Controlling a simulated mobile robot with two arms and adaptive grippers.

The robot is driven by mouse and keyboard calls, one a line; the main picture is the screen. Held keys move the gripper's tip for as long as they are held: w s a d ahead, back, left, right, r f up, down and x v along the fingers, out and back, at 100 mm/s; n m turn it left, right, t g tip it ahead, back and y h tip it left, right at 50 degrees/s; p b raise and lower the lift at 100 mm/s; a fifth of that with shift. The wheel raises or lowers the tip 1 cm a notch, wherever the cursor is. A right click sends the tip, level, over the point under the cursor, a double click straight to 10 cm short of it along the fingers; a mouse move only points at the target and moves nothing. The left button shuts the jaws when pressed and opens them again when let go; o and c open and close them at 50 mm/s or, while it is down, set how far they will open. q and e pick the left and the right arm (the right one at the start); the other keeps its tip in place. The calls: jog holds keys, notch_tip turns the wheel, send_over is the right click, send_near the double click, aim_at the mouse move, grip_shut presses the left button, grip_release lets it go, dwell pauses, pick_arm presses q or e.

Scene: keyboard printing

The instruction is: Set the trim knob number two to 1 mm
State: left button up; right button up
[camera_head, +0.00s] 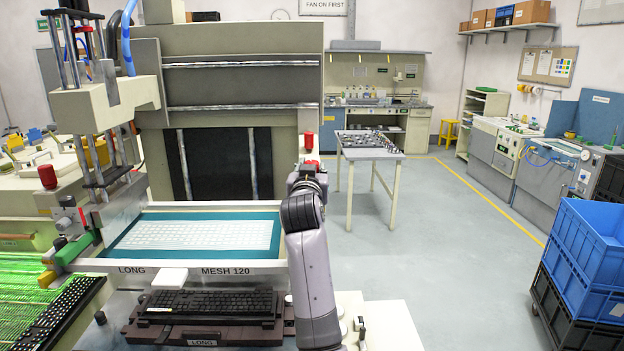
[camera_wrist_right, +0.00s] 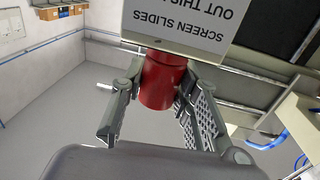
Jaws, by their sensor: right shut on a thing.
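My right gripper (camera_head: 308,170) is at the right side of the printing machine, at a red knob (camera_head: 308,140). In the right wrist view the gripper (camera_wrist_right: 160,92) has its fingers on either side of a red cylinder, the red knob (camera_wrist_right: 163,70), and is shut on it. A white sign (camera_wrist_right: 185,20) reading "SCREEN SLIDES OUT THIS" is beyond it, upside down. I cannot make out a number two label or a millimetre scale in either view. My left gripper is not in view.
The screen frame (camera_head: 240,266), marked "LONG" and "MESH 120", lies in front of my arm. A black keyboard (camera_head: 210,304) sits below it. Another red knob (camera_head: 48,176) is at left.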

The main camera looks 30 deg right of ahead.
jog(key=m+g+h+b, duration=0.2)
jog(key=b, duration=0.1)
jog(key=shift+a+f+g+h+b, duration=0.1)
jog(key=shift+f+g+h+b, duration=0.1)
jog(key=shift+g+h+b, duration=0.15)
jog(key=shift+r+m+g+h+b, duration=0.2)
jog(key=shift+m+g+h+b, duration=0.5)
jog(key=shift+m+g, duration=0.1)
jog(key=o, duration=1.2)
jog(key=v, duration=0.7)
jog(key=shift+s+a, duration=0.1)
jog(key=shift+s, duration=0.1)
